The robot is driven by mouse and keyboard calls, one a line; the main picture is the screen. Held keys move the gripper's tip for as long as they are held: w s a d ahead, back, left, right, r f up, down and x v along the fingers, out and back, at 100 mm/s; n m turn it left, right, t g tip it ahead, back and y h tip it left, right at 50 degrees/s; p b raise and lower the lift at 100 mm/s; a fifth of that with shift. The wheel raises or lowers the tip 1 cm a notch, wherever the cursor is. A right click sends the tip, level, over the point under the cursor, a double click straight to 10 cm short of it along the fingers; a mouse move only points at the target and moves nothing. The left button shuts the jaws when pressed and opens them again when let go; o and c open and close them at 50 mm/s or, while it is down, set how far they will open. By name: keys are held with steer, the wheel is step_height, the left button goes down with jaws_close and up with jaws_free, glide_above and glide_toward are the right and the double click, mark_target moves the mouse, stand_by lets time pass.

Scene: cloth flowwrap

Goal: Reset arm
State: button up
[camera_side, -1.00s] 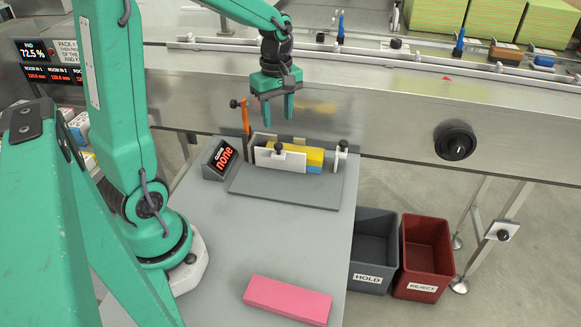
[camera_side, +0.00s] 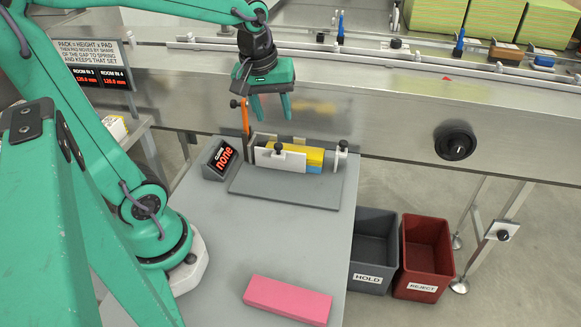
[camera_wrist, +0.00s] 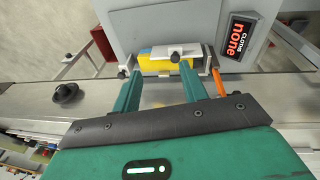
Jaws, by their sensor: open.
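My gripper (camera_side: 270,107) is open and empty in the side view, above and behind the gauge fixture. Its two teal fingers also show in the wrist view (camera_wrist: 160,88), apart with nothing between them. The grey fixture (camera_side: 290,190) stands on the table with a white clamp plate (camera_side: 278,158) at its front. A yellow and blue pack (camera_side: 312,160) sits in the fixture behind that plate, partly hidden by it; its yellow part also shows in the wrist view (camera_wrist: 150,67). A small display (camera_side: 219,159) beside the fixture reads "cloths none".
A pink block (camera_side: 287,299) lies at the table's front. A grey HOLD bin (camera_side: 374,283) and a red REJECT bin (camera_side: 425,290) stand right of the table. An orange lever (camera_side: 246,118) rises close to my gripper. The steel conveyor side (camera_side: 380,115) runs behind.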

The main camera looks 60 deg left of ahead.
steer(key=s+d+r+m+t, duration=0.2)
steer(key=s+d+m, duration=0.3)
steer(key=m, duration=0.5)
steer(key=shift+s+d+t, duration=0.25)
steer(key=shift+s+t, duration=0.25)
steer(key=shift+s, duration=0.75)
